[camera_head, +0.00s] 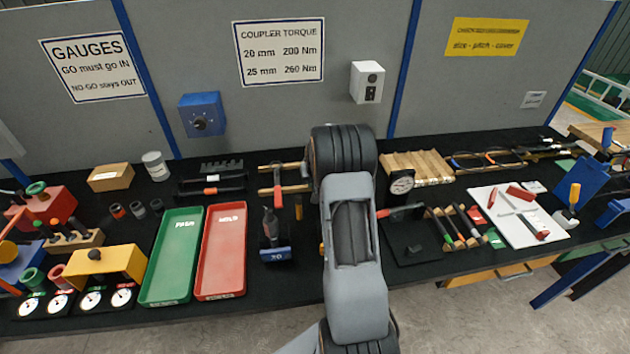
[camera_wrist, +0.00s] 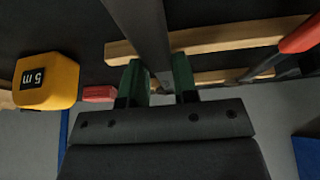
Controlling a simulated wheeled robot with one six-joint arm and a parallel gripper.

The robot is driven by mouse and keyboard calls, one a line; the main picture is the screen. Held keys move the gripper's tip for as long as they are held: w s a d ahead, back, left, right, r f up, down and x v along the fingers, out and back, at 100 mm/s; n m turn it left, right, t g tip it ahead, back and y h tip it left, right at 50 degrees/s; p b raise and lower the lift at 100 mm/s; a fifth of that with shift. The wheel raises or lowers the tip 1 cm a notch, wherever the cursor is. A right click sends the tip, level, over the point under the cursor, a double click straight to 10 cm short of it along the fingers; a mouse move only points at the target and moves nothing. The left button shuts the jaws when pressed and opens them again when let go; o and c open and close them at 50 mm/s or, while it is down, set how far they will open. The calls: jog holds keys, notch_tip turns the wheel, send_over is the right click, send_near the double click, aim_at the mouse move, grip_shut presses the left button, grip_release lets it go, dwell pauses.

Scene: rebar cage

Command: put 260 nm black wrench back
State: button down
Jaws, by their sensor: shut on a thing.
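In the wrist view, my gripper (camera_wrist: 159,72) has its two green fingers shut on a dark straight bar, the black wrench (camera_wrist: 146,30). The bar runs from between the fingers to the top edge of the picture; its ends and any marking are not visible. Wooden rails (camera_wrist: 225,36) of a rack lie beyond the bar; whether the bar touches them I cannot tell. In the head view, part of the rack (camera_head: 293,166) shows left of my arm, with a red-handled tool (camera_head: 277,181) on it. My gripper and the held wrench are hidden behind my arm there.
A yellow tape measure (camera_wrist: 46,80) lies left of my gripper in the wrist view. Another red handle (camera_wrist: 302,34) is at the right. In the head view, green (camera_head: 172,258) and red (camera_head: 221,255) trays lie left; a dial gauge (camera_head: 402,184) lies right.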

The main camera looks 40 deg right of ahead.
jog(key=shift+f, duration=0.15)
jog(key=c, duration=0.9)
grip_release()
jog(key=b+v, duration=0.1)
jog(key=v, duration=1.1)
jog(key=shift+b, duration=0.4)
